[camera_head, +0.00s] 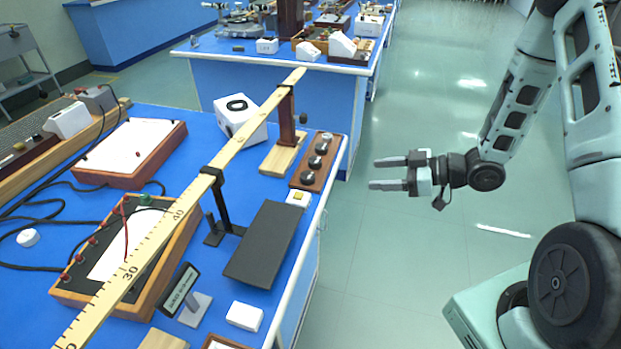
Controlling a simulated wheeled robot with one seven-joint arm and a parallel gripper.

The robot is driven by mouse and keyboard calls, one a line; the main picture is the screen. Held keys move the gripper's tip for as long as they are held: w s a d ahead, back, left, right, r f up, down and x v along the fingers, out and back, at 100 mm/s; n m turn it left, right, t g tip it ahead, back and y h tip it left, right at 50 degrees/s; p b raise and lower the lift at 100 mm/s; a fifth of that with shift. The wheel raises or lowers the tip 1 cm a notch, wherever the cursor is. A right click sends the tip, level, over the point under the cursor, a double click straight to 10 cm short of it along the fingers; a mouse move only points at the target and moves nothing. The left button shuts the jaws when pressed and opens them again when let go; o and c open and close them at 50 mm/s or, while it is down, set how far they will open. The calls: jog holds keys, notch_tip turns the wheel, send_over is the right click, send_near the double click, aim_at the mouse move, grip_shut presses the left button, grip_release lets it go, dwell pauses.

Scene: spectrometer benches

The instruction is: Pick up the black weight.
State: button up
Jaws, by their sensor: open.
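My gripper (375,173) is open and empty, its two fingers pointing left over the floor. It is to the right of the blue bench (335,165), clear of its edge. A brown wooden block (303,180) near the bench's right edge bears a row of dark round pieces with greyish tops (318,148); these may be weights. The block is to the left of the fingertips, with a gap between. A small dark knob (303,118) is by the post behind it. I cannot tell for sure which of these is the black weight.
A long yellow ruler beam (240,140) crosses above the bench on dark supports. A black flat plate (265,245), a white box (244,316), a white cube (238,122) and a wooden-framed panel (150,235) are on the bench. The floor right of the bench is clear.

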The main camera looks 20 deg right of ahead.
jog(key=p, duration=0.2)
send_near(310, 176)
jog(key=x, duration=0.3)
jog(key=shift+p+x, duration=0.65)
jog(key=shift+x, duration=2.05)
jog(key=shift+d, duration=0.1)
jog(key=c, duration=1.2)
